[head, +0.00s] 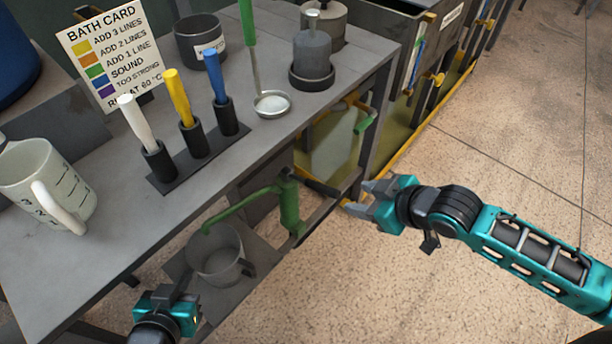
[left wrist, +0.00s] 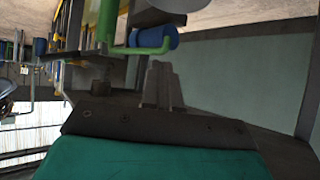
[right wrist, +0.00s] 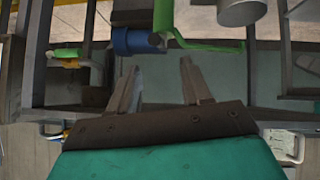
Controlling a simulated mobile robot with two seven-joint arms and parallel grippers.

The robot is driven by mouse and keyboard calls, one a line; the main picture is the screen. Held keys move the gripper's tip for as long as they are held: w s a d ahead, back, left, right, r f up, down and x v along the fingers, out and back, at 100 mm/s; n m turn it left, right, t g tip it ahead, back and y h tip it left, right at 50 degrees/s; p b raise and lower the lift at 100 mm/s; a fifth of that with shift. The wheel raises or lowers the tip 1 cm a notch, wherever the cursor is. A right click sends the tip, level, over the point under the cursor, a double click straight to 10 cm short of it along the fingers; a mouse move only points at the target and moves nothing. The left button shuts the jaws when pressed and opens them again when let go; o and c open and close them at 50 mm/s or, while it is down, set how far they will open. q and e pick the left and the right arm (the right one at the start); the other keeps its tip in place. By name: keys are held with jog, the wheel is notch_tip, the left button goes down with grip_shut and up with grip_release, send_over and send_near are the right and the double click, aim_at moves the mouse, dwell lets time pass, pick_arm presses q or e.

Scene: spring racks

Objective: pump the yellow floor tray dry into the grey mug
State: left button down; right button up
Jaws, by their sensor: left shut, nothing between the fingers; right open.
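The green pump (head: 289,205) stands at the bench's lower front, its spout (head: 240,201) reaching left over the grey mug (head: 217,257). The mug is upright on a low grey board; I cannot tell what it holds. A yellow rim low on the floor (head: 448,95) runs back to the right, apparently the floor tray; any liquid in it is unclear. My left gripper (head: 180,285) is shut and empty, just in front of and left of the mug. My right gripper (head: 368,200) is open and empty, right of the pump and apart from it. The pump also shows in the right wrist view (right wrist: 163,14).
A sign (head: 112,55) stands behind. Floor at the right is clear (head: 400,285). A blue cylinder (right wrist: 130,40) shows beside the pump.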

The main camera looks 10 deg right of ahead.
aim_at(336, 192)
jog(key=shift+n, duration=0.3)
jog(key=b+x, duration=0.1)
jog(key=x, duration=0.5)
jog(key=b+x, duration=0.2)
jog(key=x, duration=0.4)
jog(key=shift+w+d, duration=0.15)
jog(key=shift+d, duration=0.1)
jog(key=shift+w+a+f+b, duration=0.2)
jog(key=shift+w+f+b, duration=0.1)
jog(key=shift+w+b, duration=0.1)
pick_arm(q)
jog(key=shift+w+d+f, duration=0.4)
jog(key=shift+d+f, duration=0.3)
jog(key=shift+f, duration=0.05)
pick_arm(e)
jog(key=shift+c, duration=0.3)
pick_arm(q)
jog(key=shift+a+f, duration=0.1)
jog(key=shift+a, duration=0.1)
pick_arm(e)
grip_shut()
